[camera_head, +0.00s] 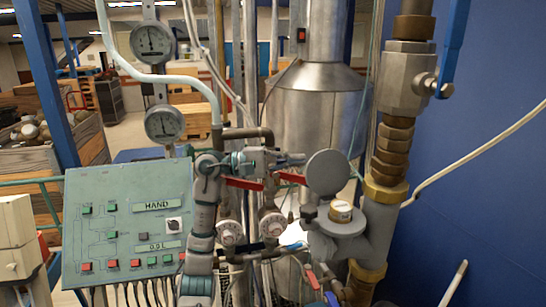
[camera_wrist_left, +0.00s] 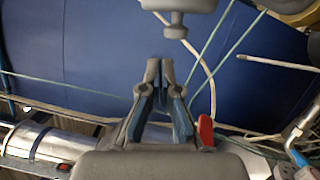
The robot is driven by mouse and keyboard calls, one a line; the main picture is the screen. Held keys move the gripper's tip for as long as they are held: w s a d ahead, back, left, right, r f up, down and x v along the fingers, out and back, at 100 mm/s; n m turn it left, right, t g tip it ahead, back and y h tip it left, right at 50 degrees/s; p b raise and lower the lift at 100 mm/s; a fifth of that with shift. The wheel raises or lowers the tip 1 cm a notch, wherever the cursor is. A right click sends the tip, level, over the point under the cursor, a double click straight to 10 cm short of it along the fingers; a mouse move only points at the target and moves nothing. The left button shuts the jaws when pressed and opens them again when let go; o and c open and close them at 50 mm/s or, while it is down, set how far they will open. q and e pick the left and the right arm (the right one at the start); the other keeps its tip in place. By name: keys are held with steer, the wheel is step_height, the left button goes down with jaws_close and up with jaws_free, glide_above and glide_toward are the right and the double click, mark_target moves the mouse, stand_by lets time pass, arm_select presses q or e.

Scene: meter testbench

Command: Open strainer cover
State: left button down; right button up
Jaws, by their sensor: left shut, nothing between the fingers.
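A round grey disc (camera_head: 327,172), which looks like the strainer cover, stands upright near the middle of the head view. It is above a grey fitting with a yellowish cap (camera_head: 341,211) on the pipe. In the left wrist view a grey part with a short knob (camera_wrist_left: 177,20) shows at the top edge; it may be the same cover seen edge-on. My left gripper (camera_head: 298,159) is to the left of the disc, near its upper edge. Its fingers also show in the left wrist view (camera_wrist_left: 159,68), shut and empty, apart from the knob. My right gripper is not in view.
A green control panel (camera_head: 125,230) stands at the left. Two gauges (camera_head: 152,40) hang above it. Red lever handles (camera_head: 244,184) and dials (camera_head: 230,232) crowd the pipes near my arm. A thick brass-fitted pipe (camera_head: 393,140) rises at the right, before a blue wall.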

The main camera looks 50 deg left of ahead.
mark_target(323, 170)
arm_select(q)
steer(key=d, duration=0.1)
steer(key=s+d, duration=0.1)
steer(key=d+r, duration=0.1)
steer(key=shift+s+d, duration=0.1)
steer(key=shift+s, duration=0.2)
steer(key=shift+w, duration=0.1)
